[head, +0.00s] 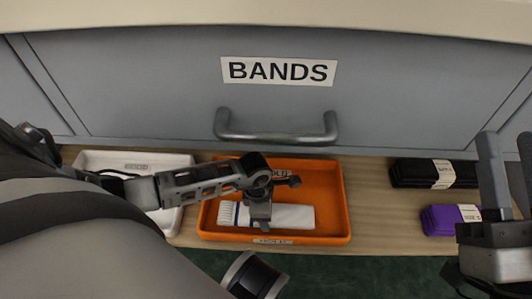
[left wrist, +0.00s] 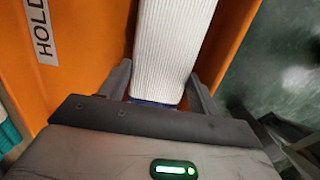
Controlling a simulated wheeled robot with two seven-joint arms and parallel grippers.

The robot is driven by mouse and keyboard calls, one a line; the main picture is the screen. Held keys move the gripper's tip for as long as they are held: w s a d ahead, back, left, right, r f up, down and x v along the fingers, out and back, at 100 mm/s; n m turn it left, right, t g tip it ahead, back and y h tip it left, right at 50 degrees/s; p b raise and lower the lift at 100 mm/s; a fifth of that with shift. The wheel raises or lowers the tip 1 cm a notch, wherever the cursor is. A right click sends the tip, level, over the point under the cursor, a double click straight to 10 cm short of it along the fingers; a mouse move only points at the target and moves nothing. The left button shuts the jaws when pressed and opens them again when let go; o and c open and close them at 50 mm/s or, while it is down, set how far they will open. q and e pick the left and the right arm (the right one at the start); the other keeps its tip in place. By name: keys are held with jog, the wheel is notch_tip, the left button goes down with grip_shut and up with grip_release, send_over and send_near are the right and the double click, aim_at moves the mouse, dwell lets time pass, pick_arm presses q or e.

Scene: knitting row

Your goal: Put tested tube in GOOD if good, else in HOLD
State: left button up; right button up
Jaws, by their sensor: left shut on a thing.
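A white ribbed tube (head: 292,215) with a blue stripe near its left end lies in the orange tray (head: 328,185). The tube also shows in the left wrist view (left wrist: 172,45), where the tray wall beside it bears a HOLD label (left wrist: 42,30). My left gripper (head: 259,222) reaches into the orange tray and is shut on the tube, one finger on each side. The white tray (head: 110,157) labelled GOOD stands to the left, partly hidden by my left arm. My right gripper (head: 508,155) is open and empty at the right edge.
A grey drawer front labelled BANDS (head: 278,71) with a bar handle (head: 276,137) rises behind the trays. A black folded bundle (head: 410,173) and a purple one (head: 440,220) lie on the wooden shelf (head: 370,225) at right. Bare shelf lies between them and the orange tray.

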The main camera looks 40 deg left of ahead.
pick_arm(q)
jog(key=shift+f, duration=0.7)
pick_arm(e)
jog(key=shift+s+a+r+n+y, duration=0.1)
jog(key=shift+s+r+n+y, duration=0.15)
jog(key=shift+r+n+y, duration=0.45)
jog(key=shift+s+r+n+y, duration=0.25)
jog(key=shift+r+n+y, duration=0.15)
jog(key=shift+n+y, duration=0.45)
pick_arm(q)
jog(key=shift+f+b, duration=0.1)
jog(key=shift+b, duration=0.2)
jog(key=o, duration=0.6)
jog(key=shift+f, duration=0.1)
jog(key=shift+o, duration=0.7)
pick_arm(e)
jog(key=shift+n, duration=0.25)
jog(key=shift+r, duration=0.1)
